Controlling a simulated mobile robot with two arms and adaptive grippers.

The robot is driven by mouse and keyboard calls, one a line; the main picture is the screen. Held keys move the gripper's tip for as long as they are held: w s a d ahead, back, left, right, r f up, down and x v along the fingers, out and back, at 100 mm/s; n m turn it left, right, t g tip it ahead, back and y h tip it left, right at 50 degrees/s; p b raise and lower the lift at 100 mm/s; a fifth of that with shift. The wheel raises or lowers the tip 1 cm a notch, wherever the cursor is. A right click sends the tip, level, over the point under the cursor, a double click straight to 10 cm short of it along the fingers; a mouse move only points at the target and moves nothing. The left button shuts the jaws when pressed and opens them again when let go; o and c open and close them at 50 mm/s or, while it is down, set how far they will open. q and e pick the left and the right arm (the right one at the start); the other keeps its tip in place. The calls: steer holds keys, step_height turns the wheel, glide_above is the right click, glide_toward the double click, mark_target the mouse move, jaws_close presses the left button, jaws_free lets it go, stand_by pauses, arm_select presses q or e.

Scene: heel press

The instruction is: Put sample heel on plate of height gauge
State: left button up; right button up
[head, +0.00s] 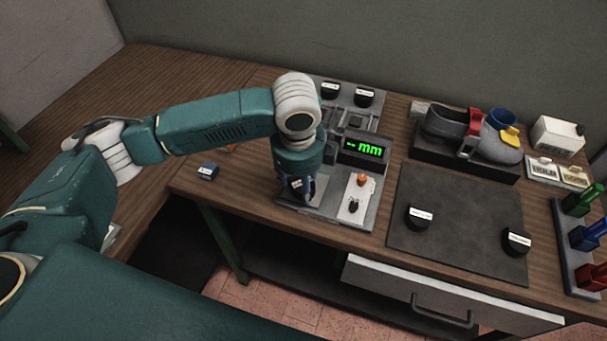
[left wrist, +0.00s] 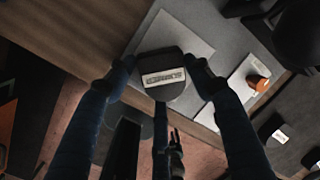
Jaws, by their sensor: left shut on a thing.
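My left gripper (head: 297,192) reaches down at the front left part of the height gauge. In the left wrist view its two fingers (left wrist: 160,82) are shut on a black heel with a white label (left wrist: 166,78), whose print is too blurred to read. The height gauge has a dark display (head: 365,151) with green "-- mm". Its pale plate (left wrist: 190,42) lies under and behind the held heel in the left wrist view. I cannot tell whether the heel touches the plate. In the head view the gripper mostly hides the heel. My right gripper is not in view.
A dark mat (head: 450,188) right of the gauge bears two black labelled heels (head: 419,217) (head: 516,241). Two more black pieces (head: 347,94) stand behind the gauge. A white panel (head: 357,197) has an orange knob. A shoe (head: 470,130) stands at back right. The left tabletop is mostly clear.

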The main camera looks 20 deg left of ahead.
arm_select(q)
steer(key=shift+w+r, duration=0.1)
steer(key=shift+w, duration=0.75)
steer(key=shift+w+p, duration=0.1)
steer(key=shift+p, duration=0.35)
steer(key=shift+f, duration=0.4)
steer(key=o, duration=0.8)
steer(key=shift+f, duration=0.15)
steer(key=o, duration=0.4)
